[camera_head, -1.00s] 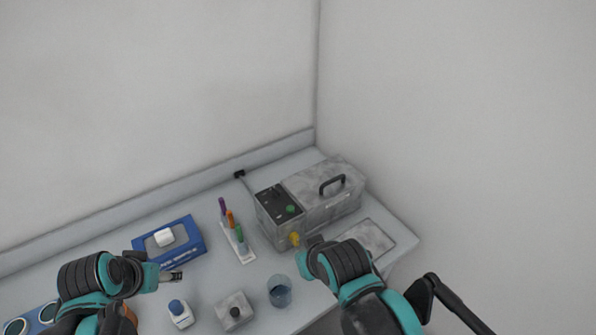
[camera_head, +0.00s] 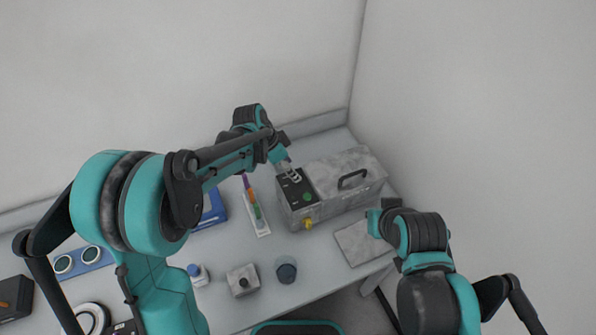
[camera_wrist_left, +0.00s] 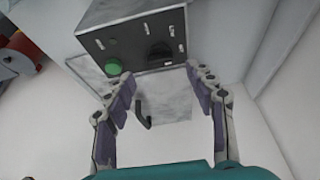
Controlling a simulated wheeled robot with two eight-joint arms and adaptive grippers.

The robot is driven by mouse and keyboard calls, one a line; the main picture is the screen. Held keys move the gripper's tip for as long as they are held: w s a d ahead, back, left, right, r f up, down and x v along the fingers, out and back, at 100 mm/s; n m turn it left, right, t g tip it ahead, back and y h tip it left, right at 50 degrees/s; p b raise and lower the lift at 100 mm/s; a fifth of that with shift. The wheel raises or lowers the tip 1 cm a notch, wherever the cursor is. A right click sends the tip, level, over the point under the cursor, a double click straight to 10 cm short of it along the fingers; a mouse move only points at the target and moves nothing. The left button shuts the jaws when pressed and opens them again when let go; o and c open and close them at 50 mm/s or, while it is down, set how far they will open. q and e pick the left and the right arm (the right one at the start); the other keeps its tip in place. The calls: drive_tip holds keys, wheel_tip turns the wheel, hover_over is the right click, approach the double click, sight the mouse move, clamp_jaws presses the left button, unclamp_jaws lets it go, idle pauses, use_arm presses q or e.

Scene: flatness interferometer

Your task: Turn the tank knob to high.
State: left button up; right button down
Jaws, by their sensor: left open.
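The tank (camera_head: 345,185) is a mottled grey metal box with a black lid handle, at the back right of the bench. Its black control panel (camera_head: 297,187) has a green button (camera_wrist_left: 113,66) and a dark round knob (camera_wrist_left: 158,52) with small white labels around it. My left gripper (camera_head: 293,175) is open over the panel and hides the knob in the head view. In the left wrist view its two fingers (camera_wrist_left: 163,92) are spread, with the knob between and beyond them, apart from them. My right gripper (camera_head: 375,220) is beside the tank's front right, its fingers hidden.
A flat grey plate (camera_head: 361,243) lies at right.

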use_arm(q)
drive_tip(key=x, duration=0.3)
drive_tip(key=shift+w+d+f, duration=0.1)
drive_tip(key=shift+d+f, duration=0.1)
drive_tip(key=shift+f, duration=0.35)
drive_tip(key=c, duration=1.2)
drive_tip(key=shift+o, duration=0.2)
